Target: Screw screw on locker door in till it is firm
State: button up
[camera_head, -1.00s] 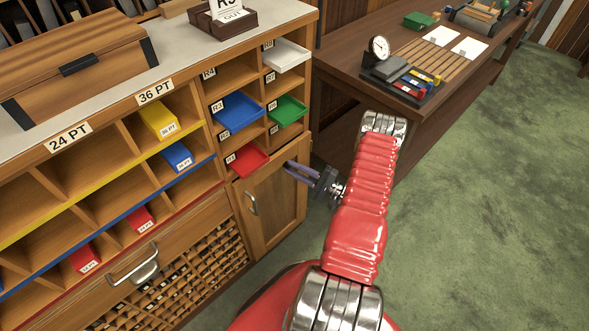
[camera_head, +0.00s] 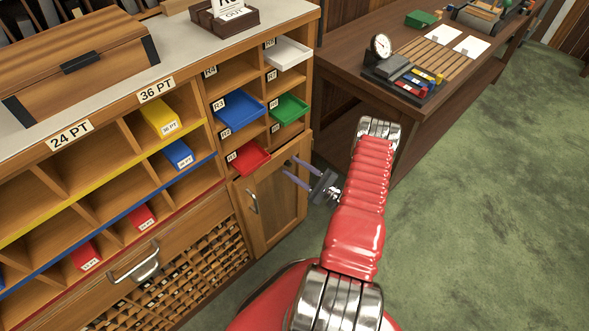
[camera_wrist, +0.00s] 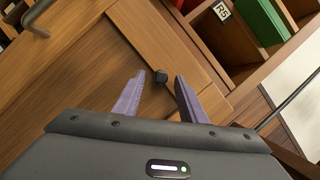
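The wooden locker door (camera_head: 275,212) is the small cabinet door below the red tray; it also fills much of the wrist view (camera_wrist: 85,80). A dark screw head (camera_wrist: 161,77) stands out near the door's edge in the wrist view, with a small shadow. My gripper (camera_head: 289,167) is at the door's upper right. In the wrist view its two purple fingers are spread apart, with the screw head in the gap between their tips. No finger visibly touches the screw. In the head view I cannot make out the screw.
The door's metal handle (camera_head: 252,202) is left of my gripper. The red tray (camera_head: 249,157), blue tray (camera_head: 240,110) and green tray (camera_head: 289,107) jut out above the door. A dark wooden desk (camera_head: 345,50) stands behind my arm. Green carpet (camera_head: 480,200) lies open at right.

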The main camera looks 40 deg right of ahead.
jog(key=v, duration=1.3)
jog(key=shift+s+f, duration=0.25)
jog(key=shift+s, duration=0.05)
jog(key=shift+d, duration=0.15)
